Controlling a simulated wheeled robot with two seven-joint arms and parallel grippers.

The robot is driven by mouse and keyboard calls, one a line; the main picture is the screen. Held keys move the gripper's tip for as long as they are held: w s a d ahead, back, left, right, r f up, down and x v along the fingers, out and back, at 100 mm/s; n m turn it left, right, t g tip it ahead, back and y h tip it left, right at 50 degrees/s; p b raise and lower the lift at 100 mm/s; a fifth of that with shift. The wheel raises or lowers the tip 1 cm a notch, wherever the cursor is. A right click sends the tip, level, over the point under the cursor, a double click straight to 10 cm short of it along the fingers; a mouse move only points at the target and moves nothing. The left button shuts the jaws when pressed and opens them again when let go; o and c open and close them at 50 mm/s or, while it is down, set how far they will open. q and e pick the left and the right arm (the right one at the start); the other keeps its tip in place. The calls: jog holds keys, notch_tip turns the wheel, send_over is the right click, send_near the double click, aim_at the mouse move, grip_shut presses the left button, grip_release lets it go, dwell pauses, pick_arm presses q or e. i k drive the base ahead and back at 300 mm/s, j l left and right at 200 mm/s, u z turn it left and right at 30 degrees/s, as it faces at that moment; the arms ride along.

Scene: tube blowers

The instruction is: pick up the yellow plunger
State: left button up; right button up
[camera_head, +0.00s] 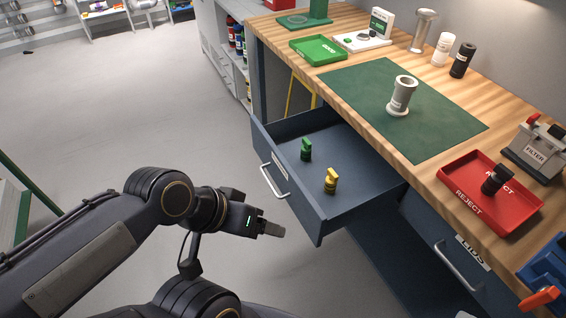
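The yellow plunger (330,181) stands upright in the open blue drawer (352,164), near its front right part. A green plunger (306,149) stands in the same drawer, to the left of it and a little farther back. My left gripper (276,230) is outside the drawer, in front of its front panel and to the lower left of the yellow plunger, apart from it. No object shows at its fingertips. The finger gap is not clear from this angle. My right gripper is not in view.
The wooden workbench (445,182) overhangs the drawer's back. On it are a green mat (440,125) with a grey tube piece (402,95), a green tray (318,50) and a red reject tray (512,215) holding a black piece (496,180). Clear floor (150,110) lies left of the drawer.

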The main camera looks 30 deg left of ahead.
aim_at(331, 182)
jog(key=i+u, duration=0.25)
jog(key=u, duration=0.2)
jog(key=i+l+u, duration=0.1)
jog(key=i+u, duration=0.15)
jog(key=u, duration=1)
